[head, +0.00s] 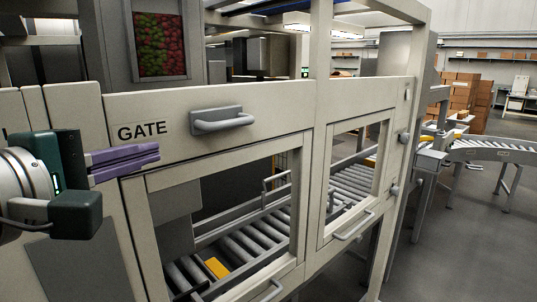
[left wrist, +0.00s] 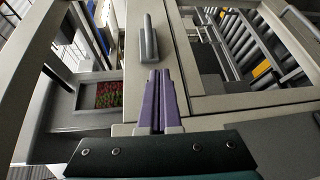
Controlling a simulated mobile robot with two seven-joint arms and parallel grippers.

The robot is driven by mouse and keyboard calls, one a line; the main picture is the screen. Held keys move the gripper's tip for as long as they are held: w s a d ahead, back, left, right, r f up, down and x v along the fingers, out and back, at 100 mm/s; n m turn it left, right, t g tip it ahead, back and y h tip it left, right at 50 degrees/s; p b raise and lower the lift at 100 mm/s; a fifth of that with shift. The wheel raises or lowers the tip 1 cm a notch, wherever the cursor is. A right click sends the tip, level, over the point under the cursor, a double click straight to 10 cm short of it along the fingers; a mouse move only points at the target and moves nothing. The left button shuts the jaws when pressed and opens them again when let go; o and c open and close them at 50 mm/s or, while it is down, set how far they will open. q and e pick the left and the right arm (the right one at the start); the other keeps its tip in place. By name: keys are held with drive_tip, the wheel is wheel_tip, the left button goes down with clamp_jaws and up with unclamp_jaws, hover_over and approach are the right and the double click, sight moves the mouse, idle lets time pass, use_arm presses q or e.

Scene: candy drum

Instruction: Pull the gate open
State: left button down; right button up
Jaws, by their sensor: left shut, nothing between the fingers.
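The gate is a beige panel marked "GATE" (head: 142,131) with a grey bar handle (head: 222,121) to the right of the word. The handle also shows in the left wrist view (left wrist: 148,42), beyond my fingertips. My left gripper (head: 157,154) has purple fingers and is shut with nothing between them. It is in front of the panel, below the word and left of the handle, apart from the handle. In the left wrist view the closed fingers (left wrist: 158,74) point toward the handle. My right gripper is not in view.
A windowed frame below the gate shows a roller conveyor (head: 245,240) with a yellow block (head: 217,268). A lower door handle (head: 354,225) is to the right. A window of red and green candy (head: 161,45) is above. Open floor lies at the right, with stacked cartons (head: 466,97) behind.

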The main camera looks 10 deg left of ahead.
sight(191, 131)
use_arm(q)
drive_tip(key=shift+w+r+n+t, duration=0.4)
drive_tip(key=shift+w+n, duration=0.2)
drive_tip(key=shift+n, duration=0.1)
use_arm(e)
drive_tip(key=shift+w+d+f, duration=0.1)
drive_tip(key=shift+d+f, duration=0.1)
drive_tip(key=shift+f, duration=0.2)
use_arm(q)
drive_tip(key=w, duration=0.3)
drive_tip(key=w+d+p, duration=0.1)
drive_tip(key=w, duration=0.2)
drive_tip(key=w+p, duration=0.1)
drive_tip(key=w, duration=0.3)
drive_tip(key=shift+d+f, duration=0.15)
drive_tip(key=shift+f, duration=0.2)
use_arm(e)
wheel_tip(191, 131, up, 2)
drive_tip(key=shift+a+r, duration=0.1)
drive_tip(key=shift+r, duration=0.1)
use_arm(q)
drive_tip(key=shift+s, duration=0.1)
